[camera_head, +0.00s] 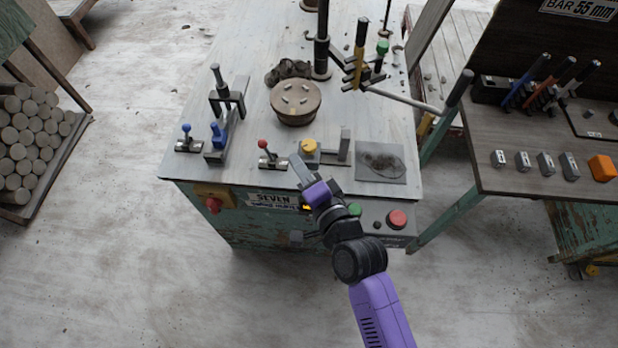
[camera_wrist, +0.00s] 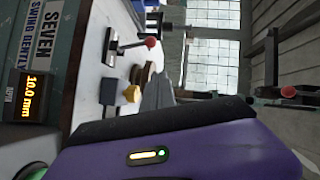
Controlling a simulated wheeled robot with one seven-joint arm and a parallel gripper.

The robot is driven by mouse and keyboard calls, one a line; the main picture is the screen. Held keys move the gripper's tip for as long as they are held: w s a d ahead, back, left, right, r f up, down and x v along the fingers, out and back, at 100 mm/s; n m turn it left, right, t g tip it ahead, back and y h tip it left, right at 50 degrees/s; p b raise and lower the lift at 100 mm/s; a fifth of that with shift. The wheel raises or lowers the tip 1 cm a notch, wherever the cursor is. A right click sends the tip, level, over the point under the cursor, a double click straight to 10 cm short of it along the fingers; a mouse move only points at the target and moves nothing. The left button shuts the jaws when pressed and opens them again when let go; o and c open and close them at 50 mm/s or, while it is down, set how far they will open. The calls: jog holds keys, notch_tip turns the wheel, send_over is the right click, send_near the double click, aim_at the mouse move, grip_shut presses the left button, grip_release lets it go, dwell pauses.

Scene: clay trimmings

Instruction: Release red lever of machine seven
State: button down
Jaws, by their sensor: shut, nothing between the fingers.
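The red lever (camera_head: 263,146) stands on a small metal base on the machine's worktop, near the front edge, with its red ball knob up. In the wrist view the red knob (camera_wrist: 150,42) shows at the upper middle, on a metal stem lying sideways in the picture. The sign "SEVEN" (camera_head: 272,199) is on the machine's front, and also shows in the wrist view (camera_wrist: 42,42). My gripper (camera_head: 296,160) is shut and empty, just right of the red lever and apart from it. Its fingertips are partly hidden in the wrist view.
A yellow knob (camera_head: 308,146) on a block is close to my gripper. A blue-knobbed lever (camera_head: 186,129) and a clamp (camera_head: 226,100) stand left. A round wooden block (camera_head: 295,102) is behind. Red (camera_head: 397,218) and green buttons are on the front. A second table stands right.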

jog(key=v, duration=0.4)
jog(key=shift+s+d+r+b, duration=0.1)
jog(key=shift+s+r+b, duration=0.05)
jog(key=shift+s+b, duration=0.15)
jog(key=s+d+r+n+t+h, duration=0.4)
jog(key=s+d, duration=0.3)
jog(key=d, duration=0.4)
jog(key=s+d+r+n+g+h, duration=0.1)
jog(key=s+d, duration=0.4)
jog(key=s, duration=0.6)
jog(key=s+d+r+n+g+h, duration=0.1)
jog(key=s+d, duration=0.5)
jog(key=s, duration=0.6)
jog(key=n+g+h, duration=0.1)
jog(key=n+h, duration=0.1)
jog(key=shift+s+d+r+n, duration=0.25)
jog(key=shift+d+r+n, duration=0.05)
jog(key=shift+r+n, duration=0.1)
